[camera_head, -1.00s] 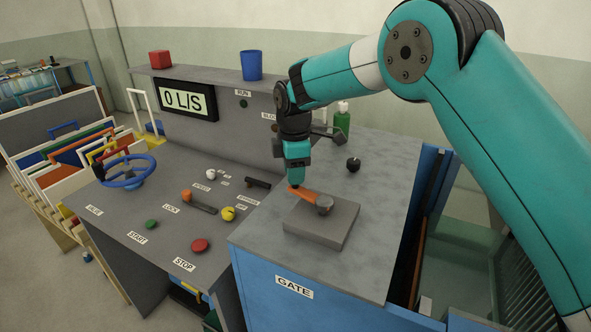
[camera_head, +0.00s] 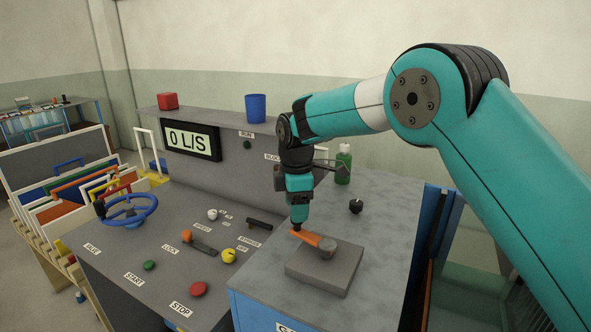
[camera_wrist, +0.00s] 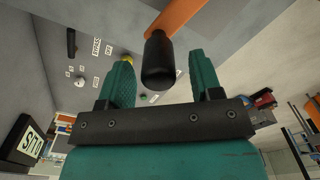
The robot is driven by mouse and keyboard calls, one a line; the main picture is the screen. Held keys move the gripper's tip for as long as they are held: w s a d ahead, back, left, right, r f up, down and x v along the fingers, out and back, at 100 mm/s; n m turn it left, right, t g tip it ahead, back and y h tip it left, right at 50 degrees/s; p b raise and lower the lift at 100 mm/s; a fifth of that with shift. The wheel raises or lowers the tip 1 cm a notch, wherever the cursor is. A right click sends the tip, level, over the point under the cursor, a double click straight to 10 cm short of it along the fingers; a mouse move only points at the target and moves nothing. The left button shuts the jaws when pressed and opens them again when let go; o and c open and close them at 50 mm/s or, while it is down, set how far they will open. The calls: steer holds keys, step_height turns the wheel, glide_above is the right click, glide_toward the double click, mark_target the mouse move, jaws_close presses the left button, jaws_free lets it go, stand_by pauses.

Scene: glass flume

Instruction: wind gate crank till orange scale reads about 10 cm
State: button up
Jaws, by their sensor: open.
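The gate crank has an orange arm (camera_head: 318,240) on a grey block (camera_head: 325,268), on top of the blue cabinet. The arm points to the left from its grey hub. My gripper (camera_head: 298,224) points down over the arm's outer end. In the wrist view, the crank's black handle (camera_wrist: 158,62) stands between the two teal fingers of my gripper (camera_wrist: 158,72), with a gap showing on each side. The fingers are open. The orange arm (camera_wrist: 182,14) passes beyond the handle. The orange scale is not visible in either view.
To the left is the console with a blue wheel (camera_head: 130,210), a red button (camera_head: 198,289), a yellow knob (camera_head: 228,256) and a display (camera_head: 190,140) reading 0 L/S. A black knob (camera_head: 356,206) and a green bottle (camera_head: 343,164) stand behind the crank.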

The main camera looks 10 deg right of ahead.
step_height(320, 180, up, 15)
steer(key=b, duration=0.1)
steer(key=shift+r, duration=0.15)
steer(key=shift+w+d, duration=0.1)
steer(key=shift+d, duration=0.05)
steer(key=c, duration=0.5)
steer(key=shift+y, duration=0.4)
steer(key=w+d, duration=0.1)
steer(key=w+d+f+p, duration=0.1)
steer(key=d, duration=0.1)
steer(key=w+d+p, duration=0.1)
steer(key=d, duration=0.1)
steer(key=shift+w+f, duration=0.1)
steer(key=shift+f, duration=0.25)
jaws_close()
steer(key=d+f+n+y+p, duration=0.1)
steer(key=d+f+y+p, duration=0.15)
steer(key=d, duration=0.35)
steer(key=s+a+f+y, duration=0.1)
steer(key=s+a+f, duration=0.1)
steer(key=a+f, duration=0.5)
steer(key=shift+s+a+f+g, duration=0.2)
steer(key=shift+s+f+g, duration=0.2)
steer(key=shift+f, duration=0.55)
